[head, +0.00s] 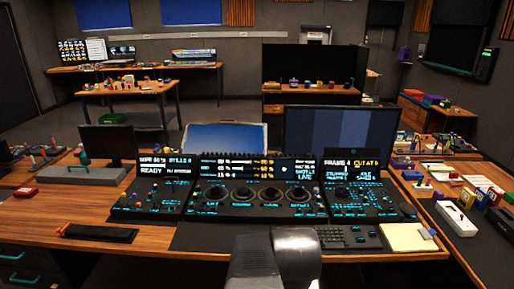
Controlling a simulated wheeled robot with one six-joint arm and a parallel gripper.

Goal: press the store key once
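The trackball panel stands on the wooden desk in three dark sections: a left one (148,203), a middle one (255,209) and a right one (352,208). Each has a lit screen along its top and small cyan-lit keys below. The middle section has a row of round trackballs with rings. The left screen reads "READY"; the right screen shows "FRAME 4" and "CUT AT". The key labels are too small to read, so I cannot tell which is the store key. A grey part of my arm rises at the bottom centre, in front of the panel. My gripper's fingers do not show.
A keyboard (348,238) and a pale notepad (407,238) lie right of my arm. A dark bar (98,232) lies at the left. A large monitor (342,136) and a tilted blue screen (226,138) stand behind the panel. Side desks hold small objects.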

